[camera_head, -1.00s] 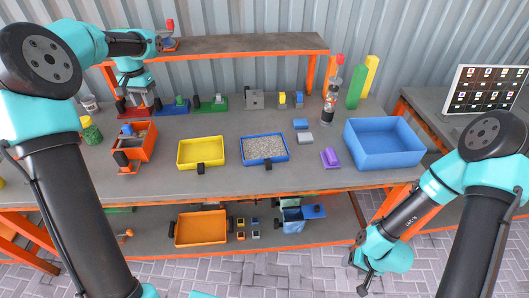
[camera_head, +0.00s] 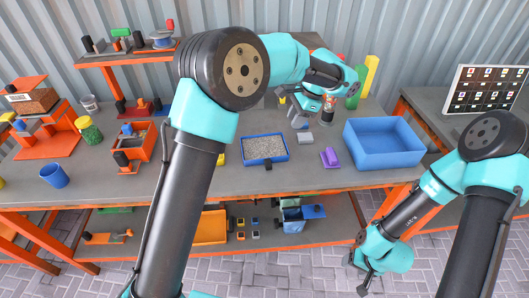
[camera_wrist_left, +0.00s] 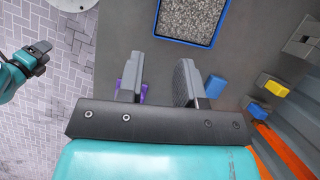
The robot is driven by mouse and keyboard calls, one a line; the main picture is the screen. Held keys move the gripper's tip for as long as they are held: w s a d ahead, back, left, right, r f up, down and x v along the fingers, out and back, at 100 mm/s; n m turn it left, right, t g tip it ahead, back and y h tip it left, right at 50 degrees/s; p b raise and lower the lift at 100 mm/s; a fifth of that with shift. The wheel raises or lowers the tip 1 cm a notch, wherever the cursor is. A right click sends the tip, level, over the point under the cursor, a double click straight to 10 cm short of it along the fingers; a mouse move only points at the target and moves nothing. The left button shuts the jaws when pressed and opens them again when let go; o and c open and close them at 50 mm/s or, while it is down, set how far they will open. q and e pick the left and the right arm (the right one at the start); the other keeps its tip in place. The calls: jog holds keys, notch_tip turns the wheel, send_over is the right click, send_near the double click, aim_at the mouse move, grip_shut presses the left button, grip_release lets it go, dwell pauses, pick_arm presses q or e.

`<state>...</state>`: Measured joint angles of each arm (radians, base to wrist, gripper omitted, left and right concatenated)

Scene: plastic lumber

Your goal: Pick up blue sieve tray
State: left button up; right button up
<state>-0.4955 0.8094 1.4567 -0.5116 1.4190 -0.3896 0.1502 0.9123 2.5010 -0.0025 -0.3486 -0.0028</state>
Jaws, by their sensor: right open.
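The blue sieve tray (camera_head: 266,160), full of grey gravel and with a black handle at its front, lies on the grey table. In the left wrist view part of the blue sieve tray (camera_wrist_left: 184,42) shows at the top, cut by the frame edge, beyond the fingers. My left gripper (camera_head: 303,117) is above the table, right of and behind the tray. Its fingers (camera_wrist_left: 160,65) are apart with nothing between them, and they do not touch the tray. My right gripper (camera_head: 363,275) is open, low at the front right, away from the tray.
Bare tabletop lies in front of the sieve tray.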

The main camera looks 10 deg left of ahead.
aim_at(265, 152)
pick_arm(q)
jog(key=shift+s+d+m, duration=0.3)
jog(key=shift+d, duration=0.6)
jog(key=x, duration=1.2)
jog(key=shift+a, duration=0.15)
jog(key=shift+f, duration=0.15)
jog(key=shift+w+x, duration=0.2)
jog(key=shift+x, duration=1.1)
jog(key=shift+w+x, duration=0.2)
jog(key=shift+x, duration=1.1)
